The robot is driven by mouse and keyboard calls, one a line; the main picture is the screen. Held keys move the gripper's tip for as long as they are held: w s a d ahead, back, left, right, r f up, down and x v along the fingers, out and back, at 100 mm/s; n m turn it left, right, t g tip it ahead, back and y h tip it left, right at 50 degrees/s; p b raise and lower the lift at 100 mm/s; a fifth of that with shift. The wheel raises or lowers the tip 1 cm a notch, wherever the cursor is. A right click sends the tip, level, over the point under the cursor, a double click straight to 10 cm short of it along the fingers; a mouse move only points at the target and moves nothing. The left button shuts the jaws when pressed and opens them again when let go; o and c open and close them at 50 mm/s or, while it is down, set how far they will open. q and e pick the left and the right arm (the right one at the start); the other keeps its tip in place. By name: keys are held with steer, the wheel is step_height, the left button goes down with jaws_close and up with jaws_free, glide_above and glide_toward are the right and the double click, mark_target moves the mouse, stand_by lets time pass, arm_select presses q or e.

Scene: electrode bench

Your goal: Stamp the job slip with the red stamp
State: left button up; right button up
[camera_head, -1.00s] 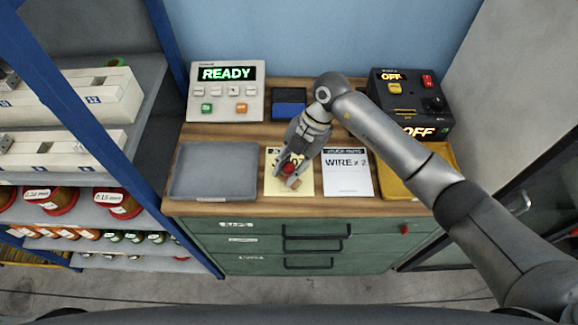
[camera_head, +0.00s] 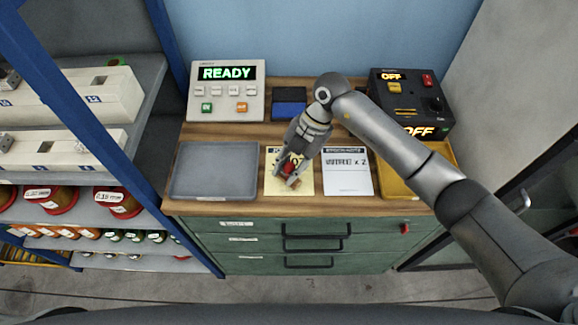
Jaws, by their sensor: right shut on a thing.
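The yellow job slip (camera_head: 273,182) lies on the wooden bench top, between the grey tray and a white sheet. My right gripper (camera_head: 290,174) is over the slip, shut on the red stamp (camera_head: 289,167). Only part of the stamp shows between the fingers. Its lower end is over the slip; I cannot tell whether it touches the paper. The gripper hides part of the slip, so I cannot see any mark under it. My left gripper is not in view.
A grey tray (camera_head: 183,189) lies left and a yellow tray (camera_head: 401,189) right. A white sheet (camera_head: 347,184) lies beside the slip. A blue and black ink pad (camera_head: 290,108), a READY box (camera_head: 226,104) and a black OFF unit (camera_head: 405,105) stand behind. Shelves fill the left.

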steer(key=shift+f, duration=0.15)
step_height(320, 180, up, 7)
steer(key=p, duration=0.6)
stand_by(0.8)
